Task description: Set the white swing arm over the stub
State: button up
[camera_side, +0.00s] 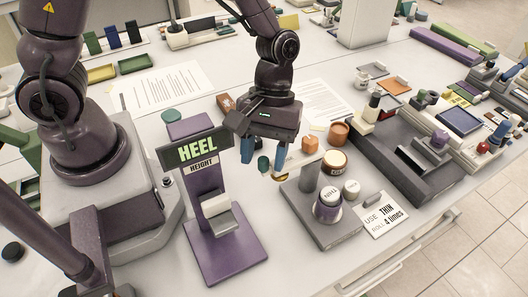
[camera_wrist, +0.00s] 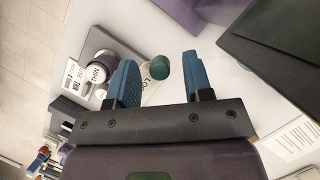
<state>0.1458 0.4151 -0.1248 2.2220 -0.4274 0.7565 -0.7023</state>
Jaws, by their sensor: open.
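My gripper (camera_side: 271,163) is open, its two blue fingers pointing down between the HEEL HEIGHT stand and the grey plate. In the wrist view my gripper (camera_wrist: 160,75) has a round green piece (camera_wrist: 162,68) showing between its fingers, beside a white strip (camera_wrist: 150,92) with dark letters starting "LO". I cannot tell whether this strip is the swing arm. Another white piece (camera_side: 214,205) sits low on the HEEL HEIGHT stand (camera_side: 234,258).
A purple roller (camera_side: 327,210) and a white-topped jar (camera_side: 351,189) stand on or beside the grey plate. A card (camera_side: 383,218) reads "USE THIN". An orange-brown cup (camera_side: 339,133) is behind. The HEEL sign (camera_side: 197,150) rises close left of my gripper.

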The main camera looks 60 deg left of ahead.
jog(key=shift+f, duration=0.15)
jog(key=shift+c, duration=0.4)
grip_shut()
jog(key=shift+d, duration=0.1)
